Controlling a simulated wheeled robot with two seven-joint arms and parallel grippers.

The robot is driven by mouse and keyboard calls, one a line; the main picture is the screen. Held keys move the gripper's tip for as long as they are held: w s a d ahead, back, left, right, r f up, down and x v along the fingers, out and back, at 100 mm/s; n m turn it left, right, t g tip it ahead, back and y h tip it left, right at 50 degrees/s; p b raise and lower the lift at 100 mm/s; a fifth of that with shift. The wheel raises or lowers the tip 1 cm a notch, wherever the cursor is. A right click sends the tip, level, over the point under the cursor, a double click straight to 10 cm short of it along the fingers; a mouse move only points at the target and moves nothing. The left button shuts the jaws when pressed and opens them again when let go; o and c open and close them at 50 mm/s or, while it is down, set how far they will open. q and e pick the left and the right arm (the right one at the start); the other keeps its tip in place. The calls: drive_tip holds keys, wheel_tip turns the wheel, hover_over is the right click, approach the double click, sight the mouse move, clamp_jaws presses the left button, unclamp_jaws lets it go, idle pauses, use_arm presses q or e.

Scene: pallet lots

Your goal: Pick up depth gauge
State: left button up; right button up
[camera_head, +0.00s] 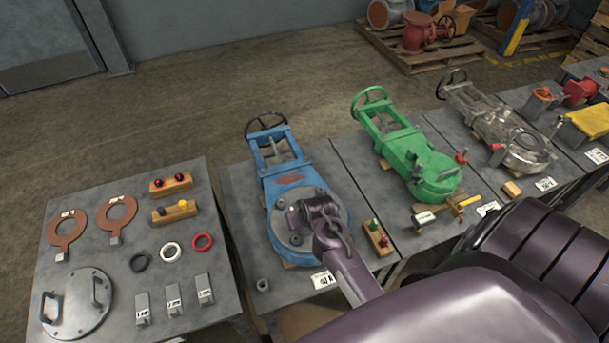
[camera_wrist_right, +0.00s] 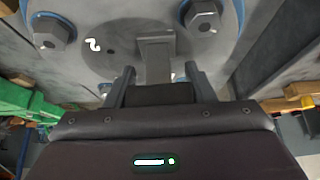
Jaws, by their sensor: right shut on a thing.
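A grey T-shaped metal piece (camera_wrist_right: 156,52), which I take to be the depth gauge, stands between the fingers of my right gripper (camera_wrist_right: 154,85) in the right wrist view. The jaws are shut on it, over the round grey flange face (camera_wrist_right: 105,60) of the blue valve. In the head view my right gripper (camera_head: 299,217) is over the flange of the blue valve (camera_head: 285,165); the arm and wrist hide most of the gauge there. Whether the gauge touches the flange I cannot tell. My left gripper is not in view.
The left table (camera_head: 190,225) holds copper rings, a round cover plate (camera_head: 78,303), several small rings and labelled grey blocks. A green valve (camera_head: 415,160) and a grey valve (camera_head: 500,125) stand to the right.

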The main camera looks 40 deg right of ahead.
drive_tip(key=shift+c, duration=1)
drive_tip(key=shift+r, duration=0.15)
